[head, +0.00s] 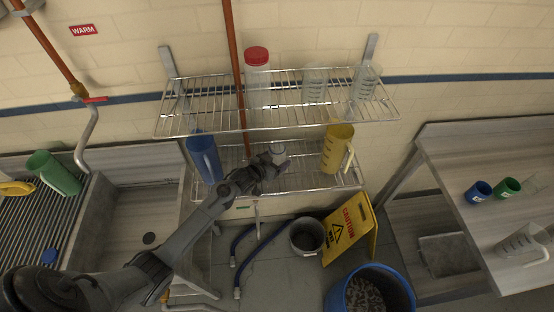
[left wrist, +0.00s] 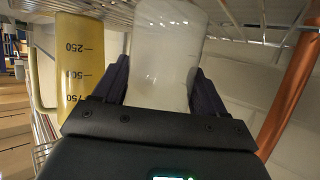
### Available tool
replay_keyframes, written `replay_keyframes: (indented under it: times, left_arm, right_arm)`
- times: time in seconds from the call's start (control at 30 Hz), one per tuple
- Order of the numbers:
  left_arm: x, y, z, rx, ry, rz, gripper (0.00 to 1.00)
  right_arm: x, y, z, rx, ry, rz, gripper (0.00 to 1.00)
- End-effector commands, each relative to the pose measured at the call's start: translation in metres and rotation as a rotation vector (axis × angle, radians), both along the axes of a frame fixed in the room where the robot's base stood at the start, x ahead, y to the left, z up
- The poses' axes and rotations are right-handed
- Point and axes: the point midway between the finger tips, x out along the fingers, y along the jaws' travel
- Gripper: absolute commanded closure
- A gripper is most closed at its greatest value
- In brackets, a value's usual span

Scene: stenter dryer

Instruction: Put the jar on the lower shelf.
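A pale, translucent jar (head: 278,149) is at the lower wire shelf (head: 300,180), between the blue jug and the yellow jug. My left gripper (head: 270,160) reaches in from the front left. In the left wrist view the jar (left wrist: 165,60) fills the space between the two dark fingers (left wrist: 163,95), which press against both its sides. I cannot tell whether its base rests on the wires. A clear container with a red lid (head: 257,75) stands on the upper shelf (head: 200,112). My right gripper is not in view.
A blue jug (head: 205,158) stands left of the jar and a yellow jug (head: 338,148) stands right; the yellow jug also shows in the left wrist view (left wrist: 80,65). A red pipe (head: 236,70) runs down by the shelves. A bucket (head: 307,237) and caution sign (head: 348,228) stand below.

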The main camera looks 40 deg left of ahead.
Motion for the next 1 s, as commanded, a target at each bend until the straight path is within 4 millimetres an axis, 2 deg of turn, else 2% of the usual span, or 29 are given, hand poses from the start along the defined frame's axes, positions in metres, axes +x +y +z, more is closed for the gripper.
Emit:
replay_keyframes:
  times: [0.03,0.17,0.53,0.77,1.0]
  left_arm:
    - [0.0,0.0,0.0,0.0,0.001,0.0,0.21]
    - [0.0,0.0,0.0,0.0,0.001,0.0,0.03]
    - [0.0,0.0,0.005,0.0,0.0,0.0,0.03]
    - [-0.023,0.0,0.012,0.001,0.001,0.0,0.03]
    - [-0.062,0.0,0.028,0.001,0.002,0.0,0.03]
  right_arm:
    - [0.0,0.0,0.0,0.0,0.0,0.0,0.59]
    - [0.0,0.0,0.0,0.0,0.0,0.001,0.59]
    - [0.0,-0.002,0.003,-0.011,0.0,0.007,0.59]
    - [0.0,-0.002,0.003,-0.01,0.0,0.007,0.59]
    - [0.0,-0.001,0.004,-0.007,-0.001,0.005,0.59]
